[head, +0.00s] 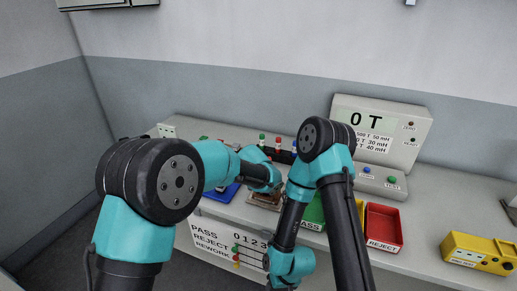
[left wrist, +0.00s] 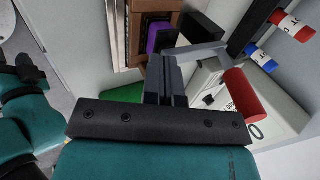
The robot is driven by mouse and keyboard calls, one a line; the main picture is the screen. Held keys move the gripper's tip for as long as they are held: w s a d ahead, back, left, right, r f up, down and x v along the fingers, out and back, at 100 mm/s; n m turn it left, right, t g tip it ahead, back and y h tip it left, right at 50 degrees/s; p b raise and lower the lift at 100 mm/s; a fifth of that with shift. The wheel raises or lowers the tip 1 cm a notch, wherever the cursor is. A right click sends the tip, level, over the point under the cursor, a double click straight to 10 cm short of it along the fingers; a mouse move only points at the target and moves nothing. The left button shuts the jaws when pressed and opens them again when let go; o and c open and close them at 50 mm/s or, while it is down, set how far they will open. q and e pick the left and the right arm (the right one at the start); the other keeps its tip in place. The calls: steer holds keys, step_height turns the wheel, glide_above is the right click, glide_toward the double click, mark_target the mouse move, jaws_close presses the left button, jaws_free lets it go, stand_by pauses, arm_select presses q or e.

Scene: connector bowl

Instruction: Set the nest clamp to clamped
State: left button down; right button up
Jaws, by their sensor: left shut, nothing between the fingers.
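The brown nest (head: 264,201) sits on the bench below my left wrist in the head view. In the left wrist view the nest (left wrist: 150,8) is at the top, with a purple part (left wrist: 160,38) at its near edge. A grey bar (left wrist: 205,50) beside it and a red cylinder (left wrist: 243,92) to the right look like the clamp's arm and handle grip; I cannot tell the clamp's position. My left gripper (left wrist: 165,65) is shut and empty, its tips close to the grey bar; contact is unclear.
A tester box (head: 382,130) stands at the back right. A red reject bin (head: 384,226) and a green pass bin (head: 313,212) lie right of the nest. A yellow box (head: 478,253) is far right. My right arm crosses in front of the bins.

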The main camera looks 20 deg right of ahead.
arm_select(q)
steer(key=shift+f, duration=0.15)
arm_select(e)
steer(key=shift+w+a, duration=0.15)
steer(key=shift+a, duration=0.05)
arm_select(q)
steer(key=shift+r, duration=0.5)
steer(key=s+a+r, duration=0.6)
steer(key=r, duration=0.1)
steer(key=shift+s+r, duration=0.25)
steer(key=shift+r, duration=0.1)
arm_select(e)
steer(key=shift+s+d, duration=0.35)
steer(key=shift+d, duration=0.25)
